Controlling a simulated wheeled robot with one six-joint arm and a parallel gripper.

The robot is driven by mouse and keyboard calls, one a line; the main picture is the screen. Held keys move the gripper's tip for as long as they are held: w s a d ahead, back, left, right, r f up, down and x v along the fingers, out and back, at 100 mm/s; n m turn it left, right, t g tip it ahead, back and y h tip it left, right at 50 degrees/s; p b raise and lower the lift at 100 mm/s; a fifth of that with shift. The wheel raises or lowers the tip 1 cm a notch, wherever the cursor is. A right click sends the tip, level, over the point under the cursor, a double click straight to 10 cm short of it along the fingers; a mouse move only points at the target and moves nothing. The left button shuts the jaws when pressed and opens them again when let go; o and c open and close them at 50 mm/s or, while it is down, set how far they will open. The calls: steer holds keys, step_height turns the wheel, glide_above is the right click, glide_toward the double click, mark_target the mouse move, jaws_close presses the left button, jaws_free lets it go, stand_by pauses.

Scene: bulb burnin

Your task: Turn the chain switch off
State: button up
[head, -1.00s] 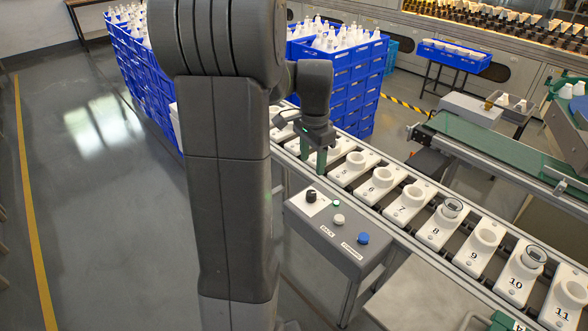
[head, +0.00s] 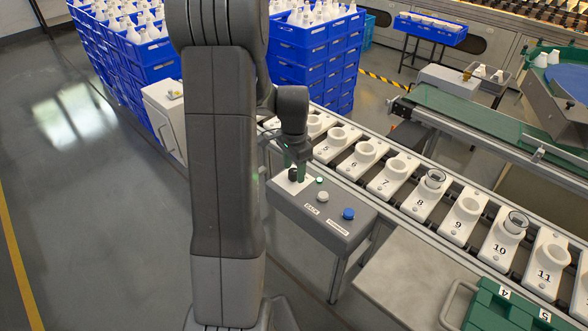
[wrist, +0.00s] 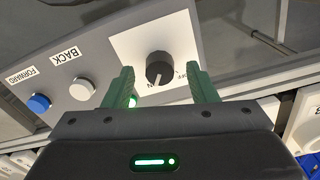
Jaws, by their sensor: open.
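The chain switch is a black rotary knob (wrist: 160,68) on a white plate marked ON and OFF. Its pale pointer mark appears to face the ON side. The knob also shows in the head view (head: 293,174), partly covered by my fingers. My gripper (wrist: 160,80) is open, with one green finger on each side of the knob in the wrist view. I cannot tell whether either finger touches it. A small green lamp (head: 320,180) beside the plate is lit; it also shows in the wrist view (wrist: 132,101).
The grey control panel (head: 335,235) also carries a white BACK button (head: 323,197) and a blue FORWARD button (head: 348,214). A conveyor chain with numbered white holders (head: 390,180) runs behind it. Blue crates (head: 300,70) stand behind. A green case (head: 510,310) sits at front right.

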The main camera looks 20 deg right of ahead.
steer(key=shift+f, duration=0.3)
steer(key=c, duration=1)
steer(key=shift+o, duration=0.2)
steer(key=n, duration=1.3)
steer(key=shift+w+n, duration=0.1)
steer(key=shift+n, duration=0.3)
